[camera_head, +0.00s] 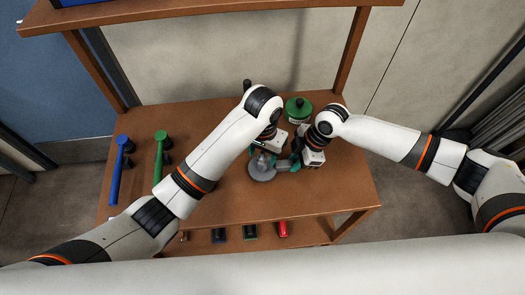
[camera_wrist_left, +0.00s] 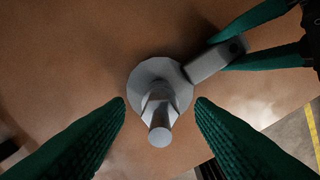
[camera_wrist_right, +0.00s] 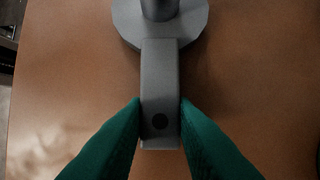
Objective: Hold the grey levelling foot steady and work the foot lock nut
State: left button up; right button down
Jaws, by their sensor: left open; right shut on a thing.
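The grey levelling foot (camera_head: 262,170) lies on the wooden table, with a round base and a flat side tab with a hole (camera_wrist_right: 160,75). In the left wrist view its stud (camera_wrist_left: 160,135) points toward the camera, with the faceted grey lock nut (camera_wrist_left: 160,103) around it above the base (camera_wrist_left: 150,70). My left gripper (camera_head: 268,152) is open, its green fingers apart on either side of the stud and nut; I see no contact. My right gripper (camera_wrist_right: 160,107) is shut on the tab, one finger on each side. It also shows in the left wrist view (camera_wrist_left: 218,55).
A green round container (camera_head: 298,108) stands behind the grippers. Blue (camera_head: 117,170) and green (camera_head: 159,160) handled tools lie at the left of the table (camera_head: 335,195). Several small coloured items, one red (camera_head: 283,229), sit on a lower shelf. The table's right part is clear.

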jog(key=shift+a, duration=0.1)
pick_arm(q)
notch_tip(320, 180, up, 12)
dwell(0.5)
pick_arm(e)
jog(key=c, duration=1.1)
grip_release()
jog(key=v, duration=1.2)
